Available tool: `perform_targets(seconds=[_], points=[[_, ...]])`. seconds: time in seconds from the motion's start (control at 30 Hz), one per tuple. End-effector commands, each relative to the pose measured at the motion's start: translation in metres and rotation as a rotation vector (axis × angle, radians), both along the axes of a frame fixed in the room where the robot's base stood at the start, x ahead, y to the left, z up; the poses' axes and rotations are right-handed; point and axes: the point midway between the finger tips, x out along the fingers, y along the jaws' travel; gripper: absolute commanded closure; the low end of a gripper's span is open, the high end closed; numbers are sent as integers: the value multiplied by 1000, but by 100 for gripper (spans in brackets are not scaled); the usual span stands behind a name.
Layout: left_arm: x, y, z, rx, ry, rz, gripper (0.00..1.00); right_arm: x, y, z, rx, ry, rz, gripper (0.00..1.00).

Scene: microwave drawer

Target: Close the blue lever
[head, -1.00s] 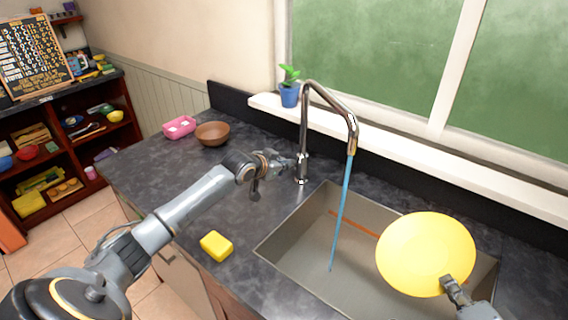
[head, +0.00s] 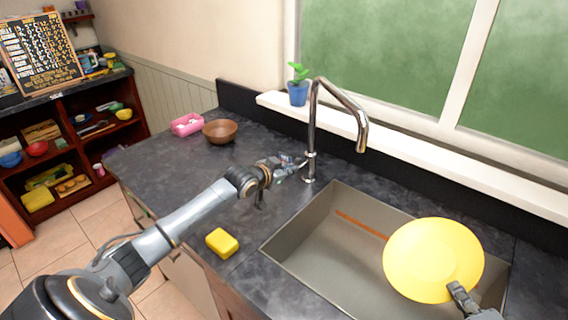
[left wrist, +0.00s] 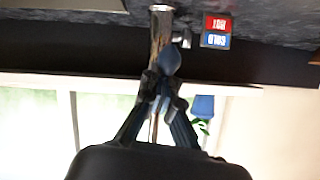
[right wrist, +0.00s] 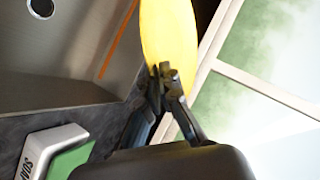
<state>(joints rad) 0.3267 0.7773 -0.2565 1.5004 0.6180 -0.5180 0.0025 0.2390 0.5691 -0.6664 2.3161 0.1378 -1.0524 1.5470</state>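The tall chrome faucet (head: 313,120) stands behind the sink, and no water runs from its spout. In the left wrist view a small blue lever (left wrist: 170,61) shows beside the chrome faucet post (left wrist: 160,30). My left gripper (head: 290,164) is at the faucet base. Its fingers (left wrist: 159,88) are drawn together at the blue lever, with nothing visibly held between them; contact is unclear. My right gripper (head: 456,288) is shut on the rim of a yellow plate (head: 432,258) held over the right part of the sink. The plate also shows in the right wrist view (right wrist: 168,40).
The steel sink (head: 300,245) has an orange-brown strip (head: 360,224) inside. A yellow sponge (head: 222,243) lies left of it. A brown bowl (head: 220,131) and pink container (head: 187,124) stand farther back. A potted plant (head: 298,92) is on the sill. Red and blue labels (left wrist: 216,32) sit near the faucet.

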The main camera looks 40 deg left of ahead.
Motion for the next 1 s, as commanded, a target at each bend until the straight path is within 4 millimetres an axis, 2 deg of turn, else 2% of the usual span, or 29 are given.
perform_targets(seconds=[0.27,0.3,0.33,0.7,1.0], points=[[7,-4,49,1,-6,2,100,0,0,45,1,-1,0,100],[-3,-3,37,4,-2,1,100,0,0,31,0,1,1,100],[-9,-2,38,5,-3,1,100,0,0,28,0,0,0,100],[-71,-1,60,4,-4,1,100,0,0,10,1,-1,0,100],[-89,-1,69,1,-6,2,100,0,0,6,1,-1,0,100]])
